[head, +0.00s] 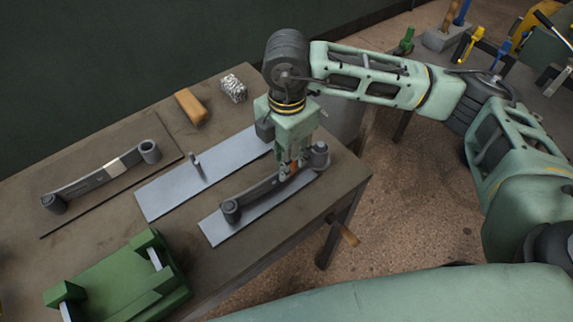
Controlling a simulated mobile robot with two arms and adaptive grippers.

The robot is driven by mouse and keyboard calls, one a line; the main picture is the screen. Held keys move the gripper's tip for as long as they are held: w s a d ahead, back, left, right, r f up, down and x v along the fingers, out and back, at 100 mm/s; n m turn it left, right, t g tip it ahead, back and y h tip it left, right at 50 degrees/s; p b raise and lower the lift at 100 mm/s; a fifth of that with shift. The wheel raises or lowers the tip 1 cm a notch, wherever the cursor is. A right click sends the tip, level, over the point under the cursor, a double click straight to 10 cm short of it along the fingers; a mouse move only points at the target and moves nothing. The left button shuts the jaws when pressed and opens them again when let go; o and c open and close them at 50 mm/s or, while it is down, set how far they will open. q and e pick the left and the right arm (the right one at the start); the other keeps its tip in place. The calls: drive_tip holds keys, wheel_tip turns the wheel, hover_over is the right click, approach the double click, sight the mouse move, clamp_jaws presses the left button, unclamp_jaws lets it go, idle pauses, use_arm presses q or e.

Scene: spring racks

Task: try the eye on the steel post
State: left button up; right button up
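A dark leaf spring (258,192) with a rolled eye at each end lies along the front pale metal plate (217,232). It has an orange mark near its right part. My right gripper (291,168) points down at that mark, its fingertips at the spring; whether they are closed on it I cannot tell. A short steel post (196,166) stands upright on the middle metal plate (160,198). A second leaf spring (100,176), with a pale band, lies on a dark brown board (158,133) at the left. My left gripper is not in view.
A green fixture (120,285) stands at the table's front left. A tan block (190,107) and a crumpled silvery lump (233,88) lie at the back of the table (215,275). A wooden handle (343,230) sticks out at the right edge. Tools stand beyond, upper right.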

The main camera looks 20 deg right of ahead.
wheel_tip(320, 180, up, 8)
drive_tip(key=shift+f, duration=0.2)
idle(0.5)
